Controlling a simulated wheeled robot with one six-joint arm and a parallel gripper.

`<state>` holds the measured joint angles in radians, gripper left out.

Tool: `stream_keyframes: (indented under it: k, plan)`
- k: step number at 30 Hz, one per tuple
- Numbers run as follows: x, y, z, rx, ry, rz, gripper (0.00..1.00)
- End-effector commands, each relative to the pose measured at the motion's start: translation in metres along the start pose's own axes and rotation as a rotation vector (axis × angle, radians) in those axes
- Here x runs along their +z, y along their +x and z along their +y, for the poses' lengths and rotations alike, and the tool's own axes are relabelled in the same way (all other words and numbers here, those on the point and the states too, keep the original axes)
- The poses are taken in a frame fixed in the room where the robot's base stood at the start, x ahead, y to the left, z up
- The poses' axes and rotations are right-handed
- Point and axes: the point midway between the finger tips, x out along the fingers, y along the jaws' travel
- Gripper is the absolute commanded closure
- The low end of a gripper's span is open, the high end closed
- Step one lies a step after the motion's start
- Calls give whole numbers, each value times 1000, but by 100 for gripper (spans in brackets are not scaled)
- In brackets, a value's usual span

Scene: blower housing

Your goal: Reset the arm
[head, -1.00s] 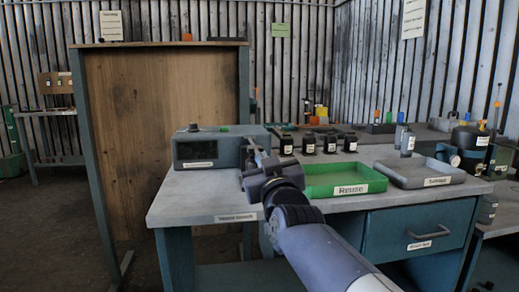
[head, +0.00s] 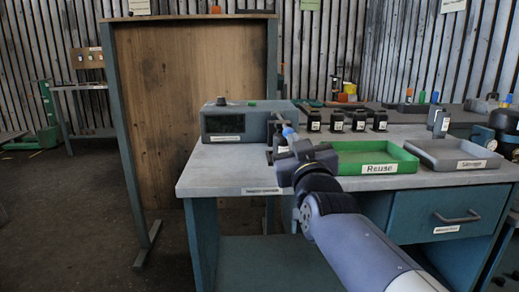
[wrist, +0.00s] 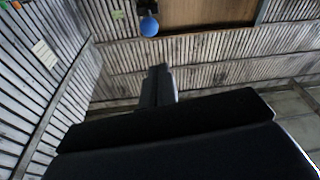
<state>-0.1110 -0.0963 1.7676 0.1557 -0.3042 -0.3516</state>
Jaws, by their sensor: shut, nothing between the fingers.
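My arm reaches from the lower right of the head view to the bench (head: 225,176). My gripper (head: 291,143) is over the bench's front part, left of the green tray. In the wrist view my gripper's fingers (wrist: 158,72) are together with nothing between them. A blue ball-shaped knob (wrist: 149,26) shows beyond the fingertips, apart from them in the picture. A blue spot at the fingertips in the head view (head: 290,132) may be the same knob. My gripper hides part of the fixture behind it.
A grey box with a dark screen (head: 238,124) stands on the bench left of my gripper. A green "Reuse" tray (head: 376,170) and a grey tray (head: 462,165) lie to the right. Several small black blocks (head: 337,122) stand behind. A wooden panel (head: 190,100) rises behind the bench at left.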

Motion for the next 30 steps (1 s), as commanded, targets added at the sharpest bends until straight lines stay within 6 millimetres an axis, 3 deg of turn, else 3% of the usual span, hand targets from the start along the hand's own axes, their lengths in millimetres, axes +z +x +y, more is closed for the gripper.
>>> stream_keyframes:
  k: [15, 21, 30]
  plan:
    - [-25, 76, 5, 1, 1, 0, 100]
    - [1, 77, -3, -3, 0, -14, 100]
    - [8, 76, -6, -5, 1, -20, 100]
